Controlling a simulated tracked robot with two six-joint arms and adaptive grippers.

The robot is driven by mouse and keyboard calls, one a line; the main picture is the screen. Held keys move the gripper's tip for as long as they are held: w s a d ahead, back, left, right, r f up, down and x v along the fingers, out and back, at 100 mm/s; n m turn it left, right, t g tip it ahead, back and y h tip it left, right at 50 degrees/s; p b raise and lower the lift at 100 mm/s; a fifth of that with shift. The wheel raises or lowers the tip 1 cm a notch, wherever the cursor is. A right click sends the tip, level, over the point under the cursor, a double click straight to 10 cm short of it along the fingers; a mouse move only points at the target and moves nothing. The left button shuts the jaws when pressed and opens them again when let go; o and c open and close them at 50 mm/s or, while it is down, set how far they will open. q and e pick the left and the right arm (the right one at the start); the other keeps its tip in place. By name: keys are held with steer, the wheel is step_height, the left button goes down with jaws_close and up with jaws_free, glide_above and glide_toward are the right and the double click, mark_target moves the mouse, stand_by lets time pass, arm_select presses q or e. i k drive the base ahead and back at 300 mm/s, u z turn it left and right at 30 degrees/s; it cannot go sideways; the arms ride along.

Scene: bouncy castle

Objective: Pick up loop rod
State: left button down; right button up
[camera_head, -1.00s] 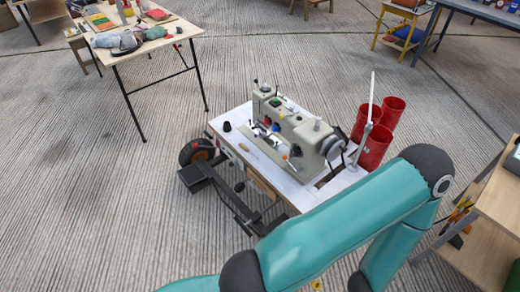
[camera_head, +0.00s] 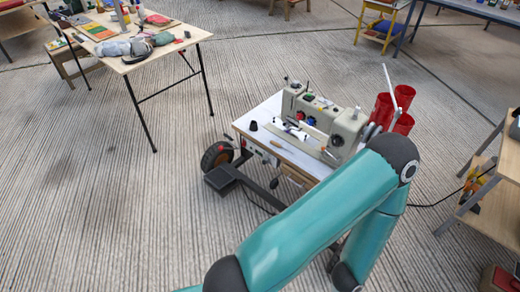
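I cannot make out a loop rod for certain in the head view. A thin pale rod (camera_head: 390,88) stands upright, slightly tilted, behind the grey sewing machine (camera_head: 325,120), but I cannot tell whether it is the one meant. One teal arm of mine crosses the lower middle of the view, bends at a dark elbow and runs back down. It hides part of the sewing table. Neither of my grippers shows.
The sewing machine's white-topped table (camera_head: 262,112) stands mid-view, with a black wheel (camera_head: 217,157) at its left and red bins (camera_head: 383,106) behind. A cluttered table (camera_head: 187,40) is upper left. A wooden shelf unit (camera_head: 497,205) is at right. Ribbed floor at left is clear.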

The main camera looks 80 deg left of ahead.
mark_target(274, 144)
steer(key=u, duration=0.25)
steer(key=k, duration=0.25)
steer(key=z, duration=1.3)
steer(key=i, duration=0.1)
steer(key=u, duration=3.3)
steer(key=i, duration=1)
steer(key=z, duration=0.15)
steer(key=k, duration=0.9)
steer(key=u, duration=0.15)
steer(key=i, duration=0.9)
steer(key=z, duration=0.05)
